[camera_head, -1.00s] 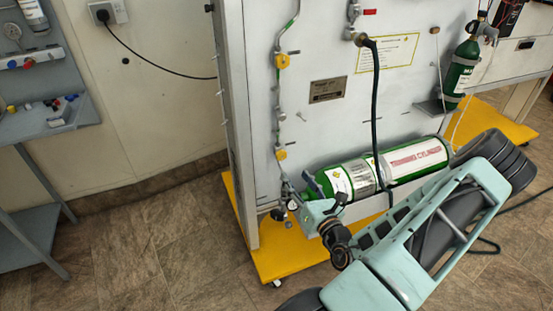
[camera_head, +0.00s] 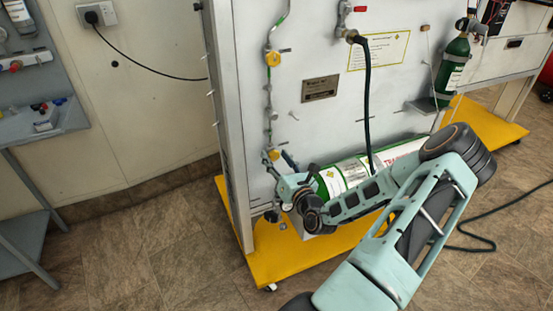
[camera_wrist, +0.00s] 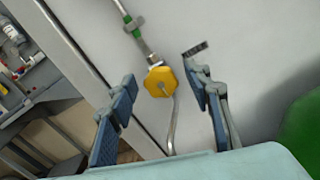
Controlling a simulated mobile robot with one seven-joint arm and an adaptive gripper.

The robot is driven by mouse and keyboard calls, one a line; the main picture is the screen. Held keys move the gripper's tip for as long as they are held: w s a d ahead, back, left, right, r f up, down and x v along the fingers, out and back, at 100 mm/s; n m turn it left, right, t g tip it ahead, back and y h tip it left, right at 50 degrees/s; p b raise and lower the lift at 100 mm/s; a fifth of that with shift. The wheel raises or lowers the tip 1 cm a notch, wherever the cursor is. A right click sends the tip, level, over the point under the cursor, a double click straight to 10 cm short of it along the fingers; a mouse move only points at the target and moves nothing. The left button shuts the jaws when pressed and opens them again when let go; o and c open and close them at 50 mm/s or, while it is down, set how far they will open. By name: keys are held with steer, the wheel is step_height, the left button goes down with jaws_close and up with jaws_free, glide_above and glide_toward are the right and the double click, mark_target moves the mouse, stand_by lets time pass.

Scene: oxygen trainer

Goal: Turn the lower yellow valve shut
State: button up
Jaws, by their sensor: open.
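The lower yellow valve (camera_head: 271,155) sits on the thin pipe low on the left of the white panel. In the wrist view its yellow knob (camera_wrist: 160,82) lies ahead, between the lines of my two fingers. My gripper (camera_wrist: 160,92) is open and empty, with one finger on each side of the knob; I cannot tell how far short of it the tips are. In the head view my gripper (camera_head: 283,170) is just below and right of the valve, partly hidden by my wrist. The upper yellow valve (camera_head: 272,59) is higher on the same pipe.
A green cylinder (camera_head: 350,173) lies along the panel's lower edge, partly behind my arm. A black hose (camera_head: 367,110) hangs down the panel. The yellow base (camera_head: 270,262) juts out below.

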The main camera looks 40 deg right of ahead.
steer(key=c, duration=1.1)
steer(key=shift+c, duration=0.3)
steer(key=shift+o, duration=0.2)
steer(key=shift+r+m+p, duration=0.15)
steer(key=shift+m+p, duration=0.25)
steer(key=shift+p, duration=0.25)
steer(key=m+p, duration=0.1)
steer(key=p, duration=0.2)
steer(key=shift+r+m, duration=0.1)
steer(key=shift+m, duration=0.3)
steer(key=m+p, duration=0.3)
steer(key=shift+d+m+p, duration=0.1)
steer(key=shift+m+p, duration=0.2)
steer(key=shift+p, duration=0.1)
steer(key=m+p, duration=0.2)
steer(key=m, duration=0.1)
steer(key=m+p, duration=0.1)
steer(key=shift+f, duration=0.25)
steer(key=shift+c, duration=0.2)
steer(key=shift+f+m+p, duration=0.2)
steer(key=shift+m+p, duration=0.45)
steer(key=shift+m, duration=1.25)
